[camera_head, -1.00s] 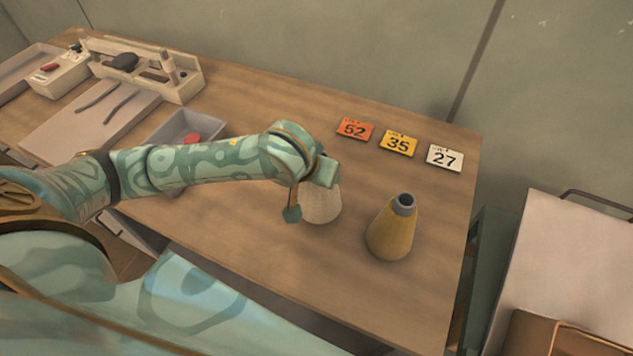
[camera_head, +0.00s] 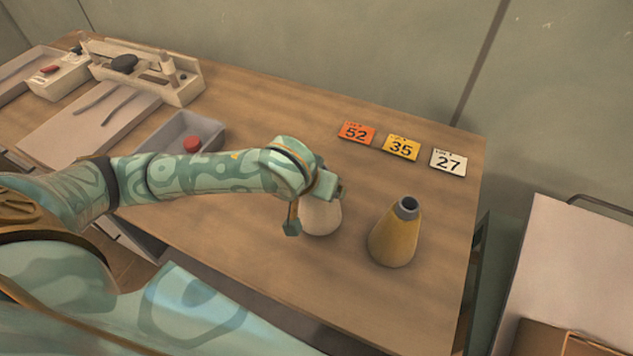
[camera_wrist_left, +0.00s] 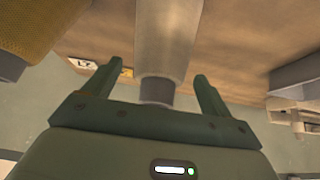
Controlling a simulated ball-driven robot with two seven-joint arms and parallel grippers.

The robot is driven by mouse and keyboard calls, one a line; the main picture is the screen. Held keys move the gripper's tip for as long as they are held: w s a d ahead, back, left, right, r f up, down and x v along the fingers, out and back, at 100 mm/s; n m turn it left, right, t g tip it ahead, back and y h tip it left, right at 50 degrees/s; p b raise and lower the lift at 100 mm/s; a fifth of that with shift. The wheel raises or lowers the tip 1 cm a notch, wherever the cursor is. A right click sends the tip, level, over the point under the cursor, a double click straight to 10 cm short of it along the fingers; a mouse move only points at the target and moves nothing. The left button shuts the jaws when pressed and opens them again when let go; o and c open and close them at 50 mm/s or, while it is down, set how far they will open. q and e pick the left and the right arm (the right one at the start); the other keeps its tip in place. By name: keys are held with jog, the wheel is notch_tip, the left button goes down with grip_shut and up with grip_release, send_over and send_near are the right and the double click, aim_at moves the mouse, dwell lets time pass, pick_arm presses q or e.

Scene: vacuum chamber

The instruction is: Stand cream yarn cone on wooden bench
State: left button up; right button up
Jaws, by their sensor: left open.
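The cream yarn cone (camera_head: 322,218) stands upright on the wooden bench (camera_head: 250,225), with its top hidden behind my left gripper. My left gripper (camera_head: 313,207) is open, with its fingers on either side of the cone's upper part. In the left wrist view the cream cone (camera_wrist_left: 168,40) with its grey tip lies between the two spread fingers of the left gripper (camera_wrist_left: 153,85), with gaps visible on both sides. My right gripper is not in view.
A yellow yarn cone (camera_head: 393,238) stands close to the right. Number cards 52 (camera_head: 356,132), 35 (camera_head: 401,147) and 27 (camera_head: 448,162) lie behind. A grey tray (camera_head: 172,133) with a red object and a tool rack (camera_head: 150,72) are at left.

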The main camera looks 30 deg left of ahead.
pick_arm(q)
jog(key=p+v, duration=0.6)
jog(key=v, duration=0.5)
jog(key=shift+s+r+p, duration=0.25)
jog(key=shift+r+p, duration=0.1)
jog(key=shift+p, duration=0.05)
